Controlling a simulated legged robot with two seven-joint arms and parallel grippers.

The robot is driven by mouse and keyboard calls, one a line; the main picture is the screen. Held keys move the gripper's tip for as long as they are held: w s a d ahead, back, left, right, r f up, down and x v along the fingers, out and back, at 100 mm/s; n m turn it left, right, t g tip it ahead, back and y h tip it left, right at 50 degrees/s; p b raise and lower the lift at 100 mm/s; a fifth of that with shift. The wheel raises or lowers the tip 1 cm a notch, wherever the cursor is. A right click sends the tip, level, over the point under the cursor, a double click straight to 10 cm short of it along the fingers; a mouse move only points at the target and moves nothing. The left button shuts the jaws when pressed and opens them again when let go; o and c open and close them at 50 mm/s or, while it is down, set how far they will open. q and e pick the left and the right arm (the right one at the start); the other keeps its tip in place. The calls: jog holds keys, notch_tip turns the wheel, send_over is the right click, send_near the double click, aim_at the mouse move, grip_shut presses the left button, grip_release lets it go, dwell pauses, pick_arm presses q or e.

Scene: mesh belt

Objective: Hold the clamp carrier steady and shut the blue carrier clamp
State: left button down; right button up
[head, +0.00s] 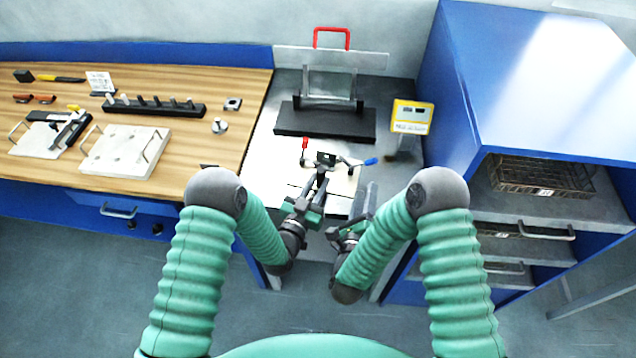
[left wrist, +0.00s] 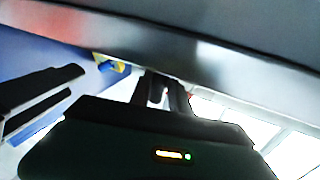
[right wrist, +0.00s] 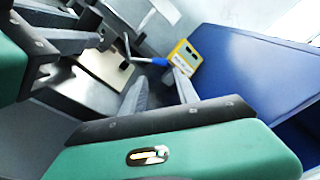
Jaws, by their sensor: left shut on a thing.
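The clamp carrier (head: 326,158) is a small dark block with a red-handled clamp (head: 305,146) on its left and the blue carrier clamp (head: 371,161) on its right. The blue handle sticks out to the right. My left gripper (head: 318,188) is shut on the carrier's near side; in the left wrist view its fingers (left wrist: 165,92) are close together and a dark body hides much of the hold. My right gripper (head: 366,195) is open and empty, nearer to me than the blue handle. In the right wrist view the blue handle (right wrist: 152,62) shows beyond the parted fingers (right wrist: 160,92).
A yellow-framed display (head: 411,117) and a blue cabinet (head: 455,120) stand to the right. A wooden bench (head: 190,80) with plates and a black rack (head: 155,105) is at left.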

dwell(0.6)
pick_arm(q)
jog(key=c, duration=1.2)
grip_release()
jog(key=shift+d, duration=0.1)
grip_shut()
